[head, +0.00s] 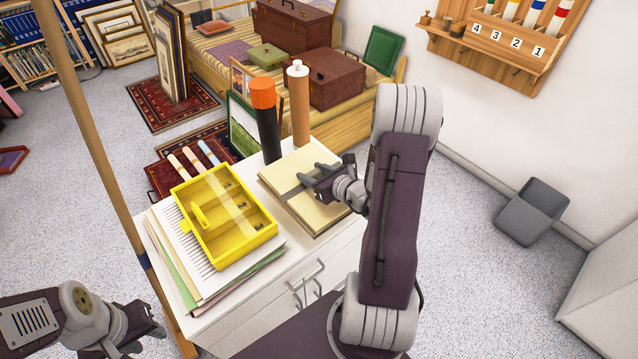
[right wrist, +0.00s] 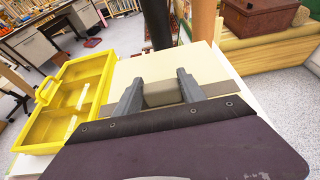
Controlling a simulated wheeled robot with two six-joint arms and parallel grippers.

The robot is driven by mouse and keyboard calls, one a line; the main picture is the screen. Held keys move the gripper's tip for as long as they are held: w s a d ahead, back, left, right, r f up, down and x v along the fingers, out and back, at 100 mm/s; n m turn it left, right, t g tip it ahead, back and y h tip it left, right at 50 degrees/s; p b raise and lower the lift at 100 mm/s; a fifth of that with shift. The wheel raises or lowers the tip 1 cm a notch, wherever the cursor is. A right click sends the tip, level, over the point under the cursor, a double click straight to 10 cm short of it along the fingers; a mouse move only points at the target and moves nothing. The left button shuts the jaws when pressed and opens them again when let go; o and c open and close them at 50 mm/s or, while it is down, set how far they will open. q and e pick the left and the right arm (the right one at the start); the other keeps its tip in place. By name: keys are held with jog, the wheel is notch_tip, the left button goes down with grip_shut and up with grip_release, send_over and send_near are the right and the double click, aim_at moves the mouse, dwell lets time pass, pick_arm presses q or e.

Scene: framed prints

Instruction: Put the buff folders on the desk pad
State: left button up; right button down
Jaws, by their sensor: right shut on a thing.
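The buff folders (head: 285,180) form a flat, strapped stack on the right part of the white cabinet top. They also show in the right wrist view (right wrist: 143,67). A grey-brown band crosses them, with a small block (right wrist: 162,93) at its middle. My right gripper (head: 309,178) is over the stack, its fingers (right wrist: 158,92) shut on that block. A brown layer shows along the stack's lower edge; I cannot tell whether it is the desk pad or part of the bundle. My left gripper (head: 145,330) is low at the left, empty, away from the cabinet; its finger gap is unclear.
A black tube with an orange cap (head: 266,120) and a brown tube (head: 300,110) stand behind. A wooden pole (head: 85,130) rises at the left.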

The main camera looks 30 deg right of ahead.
jog(key=w+d+f, duration=0.1)
jog(key=w+d, duration=0.1)
jog(key=w+d+f, duration=0.1)
jog(key=d+f, duration=0.1)
jog(key=w+d+f, duration=0.1)
jog(key=w+d, duration=0.1)
jog(key=shift+w+d+f+b, duration=0.25)
jog(key=shift+w+f+b, duration=0.05)
notch_tip(320, 180, down, 4)
jog(key=shift+r+b, duration=0.2)
jog(key=shift+b, duration=0.25)
jog(key=shift+f, duration=0.25)
jog(key=shift+f, duration=0.1)
jog(key=c, duration=0.7)
grip_release()
jog(key=shift+s+a, duration=0.1)
